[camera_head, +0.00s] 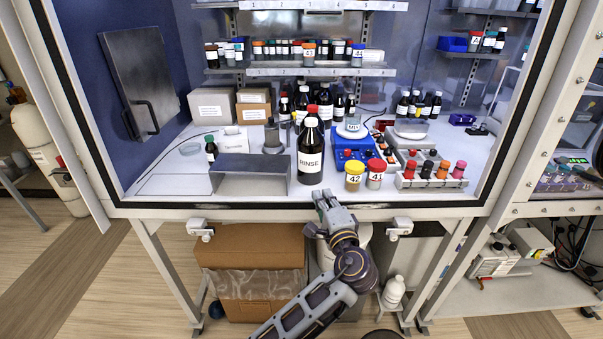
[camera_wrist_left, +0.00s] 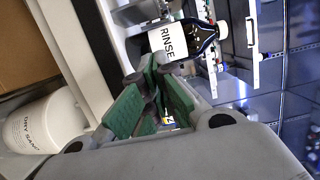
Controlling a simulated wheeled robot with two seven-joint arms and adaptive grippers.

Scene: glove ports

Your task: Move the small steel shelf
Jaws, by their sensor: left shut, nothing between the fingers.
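The small steel shelf (camera_head: 250,181), a low bent-metal stand with an open front, sits on the cabinet floor near the front edge, left of the RINSE bottle (camera_head: 310,155). My left gripper (camera_head: 325,196) is at the front sill, to the right of the shelf and just in front of the bottle, apart from the shelf. Its green-padded fingers, also in the left wrist view (camera_wrist_left: 148,100), are shut and hold nothing. The wrist view shows the RINSE bottle (camera_wrist_left: 178,41) beyond the fingers. My right gripper is not in view.
Jars 42 (camera_head: 354,177) and 41 (camera_head: 376,174) stand right of the bottle. A green-capped bottle (camera_head: 211,149) stands behind the shelf's left end. A rack of coloured-cap vials (camera_head: 431,180) is further right. The floor left of the shelf is mostly clear.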

